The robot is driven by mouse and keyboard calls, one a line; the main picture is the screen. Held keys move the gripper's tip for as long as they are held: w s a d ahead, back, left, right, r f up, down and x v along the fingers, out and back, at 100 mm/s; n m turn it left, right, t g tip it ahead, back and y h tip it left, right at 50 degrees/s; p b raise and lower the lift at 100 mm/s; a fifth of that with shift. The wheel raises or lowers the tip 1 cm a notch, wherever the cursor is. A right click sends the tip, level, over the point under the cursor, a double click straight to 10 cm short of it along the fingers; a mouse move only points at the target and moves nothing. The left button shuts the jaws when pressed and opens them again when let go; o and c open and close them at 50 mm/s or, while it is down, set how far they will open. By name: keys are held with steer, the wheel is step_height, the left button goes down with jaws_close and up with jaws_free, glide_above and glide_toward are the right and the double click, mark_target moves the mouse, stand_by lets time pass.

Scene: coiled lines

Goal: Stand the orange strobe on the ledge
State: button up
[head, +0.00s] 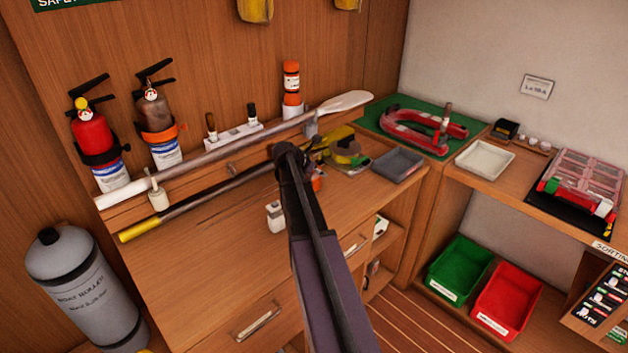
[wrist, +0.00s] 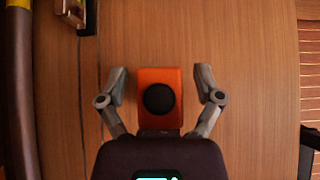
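The orange strobe (wrist: 145,113) is a block with a round black part facing the wrist camera. It is between the two fingers of my gripper (wrist: 160,76), which is open with a gap on each side of the strobe. In the head view a small bit of the strobe (head: 316,183) shows beside my gripper, above the wooden counter; the rest is hidden behind my arm. The ledge (head: 232,168) is a raised wooden step along the back panel, behind the counter.
A white-bladed paddle (head: 345,102) lies along the ledge front; a yellow-tipped pole (head: 190,203) lies on the counter. Two extinguishers (head: 92,140), a white holder (head: 233,135) and an orange-and-white canister (head: 291,80) stand at the back. A grey tray (head: 398,165) is right. The counter's front left is clear.

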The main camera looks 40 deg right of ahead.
mark_target(317, 166)
jaws_close()
steer(key=shift+r, duration=0.2)
step_height(317, 166, up, 3)
steer(key=p, duration=0.3)
steer(key=s+a+r+p, duration=0.1)
steer(key=s+a+p, duration=0.1)
steer(key=s+a, duration=0.8)
steer(key=shift+s+r, duration=0.3)
steer(key=shift+s, duration=0.95)
